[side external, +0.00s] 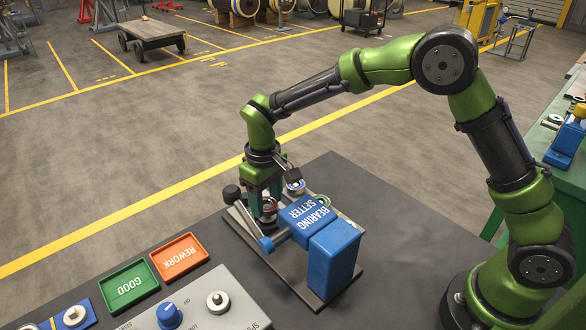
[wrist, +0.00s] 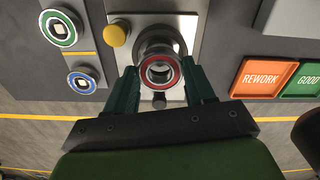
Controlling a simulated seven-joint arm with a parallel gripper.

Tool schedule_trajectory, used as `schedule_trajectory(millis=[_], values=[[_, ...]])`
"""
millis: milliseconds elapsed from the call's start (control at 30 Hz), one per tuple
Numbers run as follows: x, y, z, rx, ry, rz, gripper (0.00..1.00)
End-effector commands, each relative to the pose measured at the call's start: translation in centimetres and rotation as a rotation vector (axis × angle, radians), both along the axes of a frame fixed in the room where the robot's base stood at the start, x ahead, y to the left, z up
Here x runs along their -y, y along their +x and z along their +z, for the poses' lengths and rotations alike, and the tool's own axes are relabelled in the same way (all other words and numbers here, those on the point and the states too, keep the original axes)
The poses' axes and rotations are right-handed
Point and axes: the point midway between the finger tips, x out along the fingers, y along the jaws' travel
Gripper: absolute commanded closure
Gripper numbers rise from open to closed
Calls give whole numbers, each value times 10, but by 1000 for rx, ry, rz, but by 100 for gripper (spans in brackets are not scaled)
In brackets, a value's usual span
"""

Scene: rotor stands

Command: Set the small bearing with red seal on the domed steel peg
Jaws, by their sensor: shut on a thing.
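The small bearing with red seal (wrist: 146,77) is held between the two green fingers of my gripper (wrist: 161,80); it also shows small in the side view (side external: 269,204). My gripper (side external: 266,198) is shut on it and points down over the bearing setter's plate. A round steel post (wrist: 158,36), which looks like the peg's stand, lies under and just beyond the ring in the wrist view. Grey metal shows through the ring's bore. The peg's domed tip is not clear, and I cannot tell whether the ring touches it.
The blue bearing setter block (side external: 335,255) stands right of my gripper. A bearing with green seal (wrist: 60,27) and one with blue seal (wrist: 82,80) lie beside the plate. The orange rework tray (side external: 180,257) and green good tray (side external: 128,286) are to the left. A yellow knob (wrist: 117,33) is near the post.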

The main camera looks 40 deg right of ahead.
Motion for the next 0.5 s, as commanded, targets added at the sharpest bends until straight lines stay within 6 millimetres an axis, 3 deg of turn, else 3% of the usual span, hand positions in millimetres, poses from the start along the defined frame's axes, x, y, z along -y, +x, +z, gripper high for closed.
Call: schedule_trajectory(millis=[500], values=[[0,0,-8,0,0,0,80]])
